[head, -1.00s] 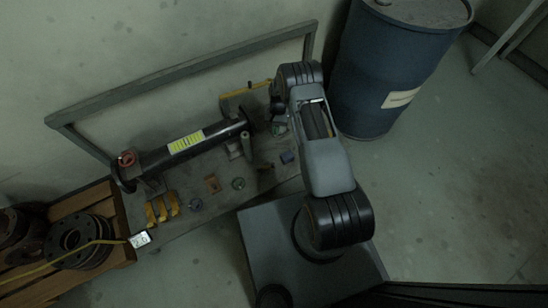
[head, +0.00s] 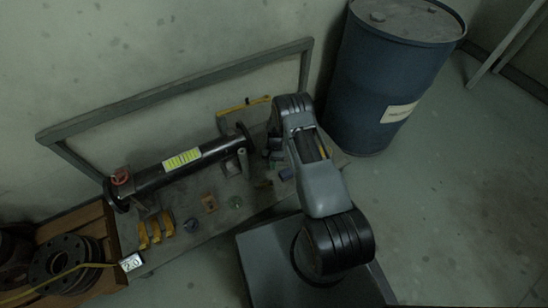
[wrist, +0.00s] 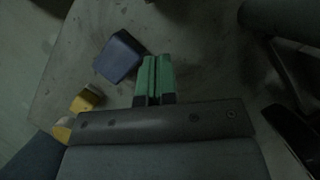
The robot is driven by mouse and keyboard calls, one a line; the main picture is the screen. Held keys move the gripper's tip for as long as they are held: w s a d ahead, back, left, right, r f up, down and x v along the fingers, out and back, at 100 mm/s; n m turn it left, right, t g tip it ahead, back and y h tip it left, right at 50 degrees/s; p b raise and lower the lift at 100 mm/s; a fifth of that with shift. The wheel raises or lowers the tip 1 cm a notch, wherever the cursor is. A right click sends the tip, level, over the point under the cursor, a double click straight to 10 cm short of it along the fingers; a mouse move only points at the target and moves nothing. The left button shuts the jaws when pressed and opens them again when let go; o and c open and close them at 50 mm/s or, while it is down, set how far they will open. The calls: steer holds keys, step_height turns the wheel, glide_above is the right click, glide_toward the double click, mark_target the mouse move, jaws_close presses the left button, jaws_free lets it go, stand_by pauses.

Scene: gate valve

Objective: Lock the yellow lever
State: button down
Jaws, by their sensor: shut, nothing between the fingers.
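A long yellow bar (head: 245,104) lies along the back of the low table, its right end hidden by my arm. I cannot tell whether it is the lever. A black pipe (head: 155,182) with a yellow label and a red knob (head: 121,176) at its left end lies across the table. My gripper (wrist: 154,78) shows green fingertips in the wrist view, shut and empty above the table. A dark blue block (wrist: 119,57) is just left of the fingertips, apart from them. In the head view my arm mostly hides the gripper. No lever is clearly identifiable.
Yellow pieces (head: 155,231) and small parts lie on the table's front. A grey frame (head: 180,89) stands behind it. A blue drum (head: 375,85) is at the right. A wooden pallet with flanges (head: 62,262) is at lower left. The right floor is clear.

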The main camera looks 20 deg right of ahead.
mark_target(264, 185)
steer(key=shift+s+a+f, duration=0.1)
steer(key=shift+s+a, duration=0.2)
steer(key=shift+s, duration=0.35)
steer(key=shift+s+a+f, duration=0.1)
steer(key=shift+s+a, duration=0.2)
steer(key=shift+s, duration=0.3)
steer(key=shift+s+a+f, duration=0.1)
steer(key=shift+s+a, duration=0.2)
steer(key=shift+s, duration=0.35)
steer(key=shift+s+m+y, duration=0.3)
steer(key=shift+s+m, duration=0.45)
steer(key=shift+m, duration=0.35)
